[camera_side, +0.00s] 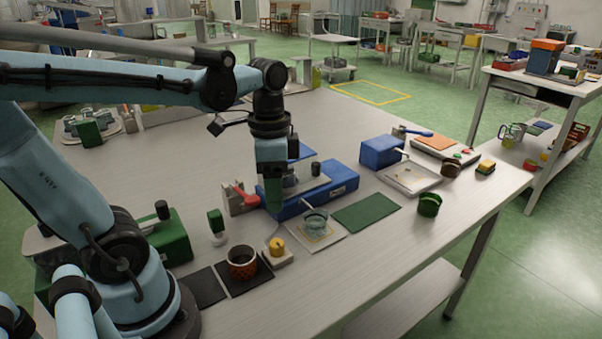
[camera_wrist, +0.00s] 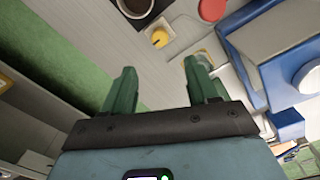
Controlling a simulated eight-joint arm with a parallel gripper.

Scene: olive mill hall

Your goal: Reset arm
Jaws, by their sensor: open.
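My gripper (camera_side: 273,200) hangs pointing down over the white worktable (camera_side: 350,107), in front of a blue device (camera_side: 318,193). In the wrist view my gripper (camera_wrist: 160,84) shows two green fingers spread apart, with nothing between them. The fingertips look close to the blue device in the side view; I cannot tell whether they touch it. A glass beaker (camera_side: 314,221) stands on a light tile to the right of the fingers. A yellow-knobbed block (camera_side: 277,250) and a dark cup with an orange patterned side (camera_side: 242,263) stand nearer the front.
A green mat (camera_side: 367,212), a green cup (camera_side: 429,205), a blue box (camera_side: 381,152) and a white tray (camera_side: 411,178) lie to the right. A green box (camera_side: 168,238) and a green-topped stamp-like piece (camera_side: 216,226) stand left. The table's back middle is mostly clear.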

